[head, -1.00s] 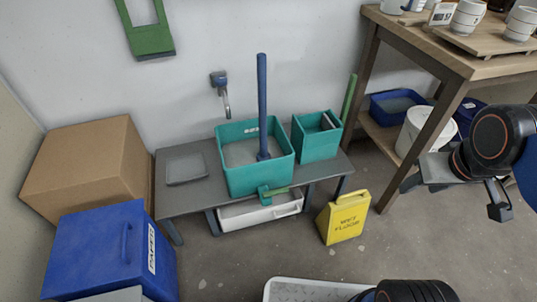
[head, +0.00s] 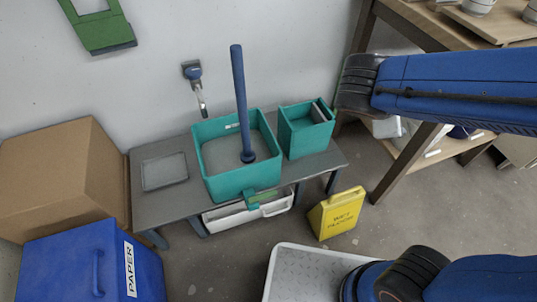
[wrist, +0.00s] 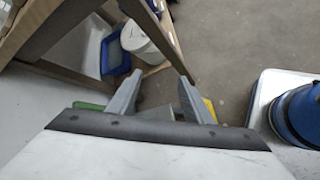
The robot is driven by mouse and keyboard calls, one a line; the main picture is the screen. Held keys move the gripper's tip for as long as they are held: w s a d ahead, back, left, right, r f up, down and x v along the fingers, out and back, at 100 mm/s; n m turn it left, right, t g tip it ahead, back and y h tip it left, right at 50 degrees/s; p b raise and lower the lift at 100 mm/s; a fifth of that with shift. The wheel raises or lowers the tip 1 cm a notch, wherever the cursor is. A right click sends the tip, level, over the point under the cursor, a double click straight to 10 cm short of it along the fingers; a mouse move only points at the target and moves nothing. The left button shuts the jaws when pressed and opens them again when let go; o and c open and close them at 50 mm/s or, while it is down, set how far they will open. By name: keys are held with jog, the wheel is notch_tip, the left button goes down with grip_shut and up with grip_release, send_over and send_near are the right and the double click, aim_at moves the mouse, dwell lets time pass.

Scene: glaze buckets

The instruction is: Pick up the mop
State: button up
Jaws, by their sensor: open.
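The mop (head: 240,100) stands nearly upright, with its long blue handle rising from a teal bucket (head: 226,186) on a low grey bench. Its lower end is inside the bucket, where a grey surface surrounds the handle's foot; I cannot tell whether this is the mop head. My gripper (wrist: 161,75) shows in the wrist view with its two grey fingers apart and nothing between them. In the head view the gripper is not seen; my blue arm reaches in from the right, well to the right of the mop. The mop is not recognisable in the wrist view.
A smaller teal bucket (head: 306,138) stands right of the mop's bucket. A yellow wet-floor sign (head: 336,214) is on the floor in front. A wooden shelf (head: 386,178) stands at right. A cardboard box (head: 60,180) and blue paper bin (head: 75,262) are at left.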

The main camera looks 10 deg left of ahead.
jog(key=w+a+r+n+t, duration=0.25)
jog(key=a+n+t, duration=0.2)
jog(key=a, duration=0.45)
jog(key=n+t+y, duration=0.6)
jog(key=n+y, duration=0.4)
jog(key=n, duration=0.5)
send_near(236, 67)
jog(key=w, duration=0.3)
jog(key=w+a, duration=0.1)
jog(key=w, duration=0.6)
jog(key=shift+a, duration=0.35)
jog(key=shift+w+a+r, duration=0.1)
jog(key=shift+w+a, duration=0.05)
jog(key=shift+w, duration=1.15)
jog(key=shift+w+a+r, duration=0.1)
jog(key=shift+w+a, duration=0.1)
jog(key=shift+w, duration=1.15)
grip_shut()
